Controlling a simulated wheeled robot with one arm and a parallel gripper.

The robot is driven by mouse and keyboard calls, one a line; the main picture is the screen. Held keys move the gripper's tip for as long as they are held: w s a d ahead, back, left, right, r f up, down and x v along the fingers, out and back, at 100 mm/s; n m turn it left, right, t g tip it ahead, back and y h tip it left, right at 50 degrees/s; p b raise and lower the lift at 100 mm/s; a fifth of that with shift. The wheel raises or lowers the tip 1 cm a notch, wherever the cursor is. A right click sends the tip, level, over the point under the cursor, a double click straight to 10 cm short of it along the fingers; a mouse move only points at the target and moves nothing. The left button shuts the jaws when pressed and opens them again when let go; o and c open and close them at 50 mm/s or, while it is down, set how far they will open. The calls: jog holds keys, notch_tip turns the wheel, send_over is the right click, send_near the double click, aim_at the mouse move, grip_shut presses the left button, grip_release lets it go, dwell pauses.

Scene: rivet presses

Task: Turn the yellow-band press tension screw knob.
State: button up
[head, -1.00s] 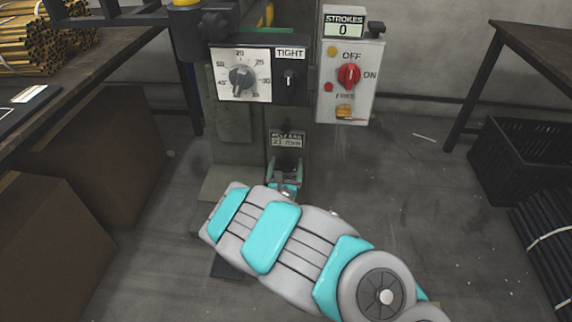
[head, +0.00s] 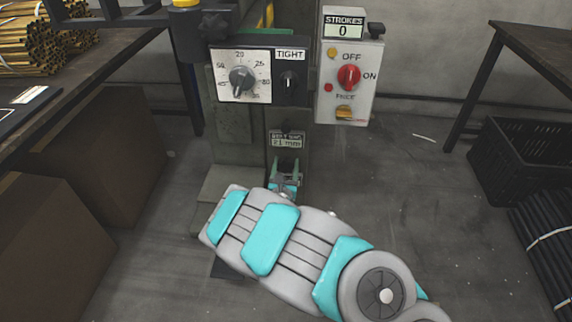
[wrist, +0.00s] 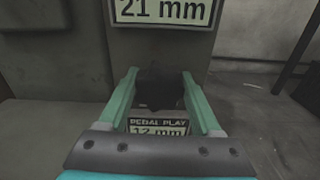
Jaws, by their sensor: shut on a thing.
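The press (head: 232,110) is a grey-green column with dials and boxes on its front. A dark knob (wrist: 160,88) sits low on it, just under a display plate reading 21 mm (wrist: 163,11). In the head view that plate, which seems to say belt sag (head: 286,140), is above my gripper (head: 285,170). In the wrist view my gripper (wrist: 160,74) has its two green fingers either side of the knob, shut on it. The fingers partly hide the knob in the head view. No yellow band on the knob itself is visible.
A pedal play plate reading 12 mm (wrist: 158,128) is below the knob. A tension dial (head: 242,78) and a switch box (head: 348,78) with a red knob are higher up. Boxes (head: 110,145) stand left; a black crate (head: 520,155) stands right.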

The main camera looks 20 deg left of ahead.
jog(key=shift+r+m+p, duration=0.1)
jog(key=shift+m+p, duration=0.2)
jog(key=shift+p, duration=0.15)
jog(key=shift+d+r+m+p, duration=0.1)
jog(key=shift+m+p, duration=0.6)
jog(key=shift+p, duration=0.4)
jog(key=m+p, duration=0.2)
jog(key=p, duration=0.1)
jog(key=shift+m, duration=0.4)
jog(key=m, duration=0.1)
jog(key=m+p, duration=0.2)
jog(key=shift+d+f+m, duration=0.1)
jog(key=shift+f+m, duration=0.15)
jog(key=shift+m, duration=0.05)
jog(key=m+p, duration=0.1)
jog(key=m, duration=0.5)
jog(key=shift+f, duration=0.15)
jog(key=m, duration=0.5)
jog(key=shift+w+f+m, duration=0.1)
jog(key=shift+m, duration=0.2)
